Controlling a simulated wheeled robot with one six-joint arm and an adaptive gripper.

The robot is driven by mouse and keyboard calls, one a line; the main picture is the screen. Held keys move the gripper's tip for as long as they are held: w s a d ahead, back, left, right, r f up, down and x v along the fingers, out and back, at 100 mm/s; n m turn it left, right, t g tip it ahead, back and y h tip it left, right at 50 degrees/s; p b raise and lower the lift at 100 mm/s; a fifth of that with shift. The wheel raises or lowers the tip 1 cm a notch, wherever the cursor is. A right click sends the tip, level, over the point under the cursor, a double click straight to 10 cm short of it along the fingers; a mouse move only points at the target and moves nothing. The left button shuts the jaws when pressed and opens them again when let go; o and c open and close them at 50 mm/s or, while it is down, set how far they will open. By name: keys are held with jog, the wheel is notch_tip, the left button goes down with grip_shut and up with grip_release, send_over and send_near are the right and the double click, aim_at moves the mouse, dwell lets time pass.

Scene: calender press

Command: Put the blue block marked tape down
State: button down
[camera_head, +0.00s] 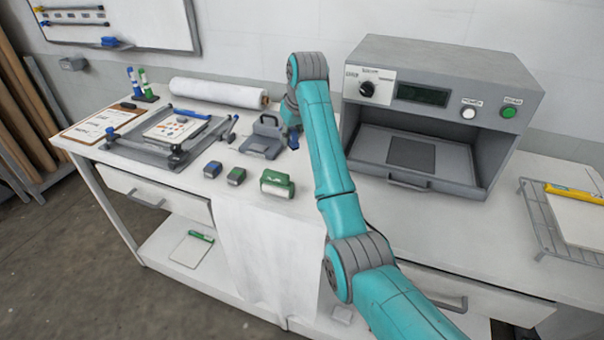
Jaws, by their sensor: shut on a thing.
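My arm reaches across the table, and its wrist hides most of my gripper (295,131), which points down near the grey punch-like device. A small dark blue block (293,143) shows just below the wrist, at my gripper. My gripper is shut on it. Its marking cannot be read here, and I cannot tell whether it touches the table. Another small block with a blue top (212,169) stands on the table to the left, its marking also too small to read.
A grey device (262,138) stands just left of my gripper. The grey press (455,75) is to the right. A white roll (218,93) lies behind. A framed board (130,150) is left.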

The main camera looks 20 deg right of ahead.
jog(key=d+m, duration=0.1)
jog(key=d, duration=0.2)
send_near(299, 168)
jog(key=x, duration=0.6)
jog(key=shift+a+f, duration=0.15)
jog(key=shift+f, duration=0.15)
jog(key=c, duration=1)
grip_release()
jog(key=a+v, duration=0.1)
jog(key=v, duration=1.1)
jog(key=shift+d, duration=0.3)
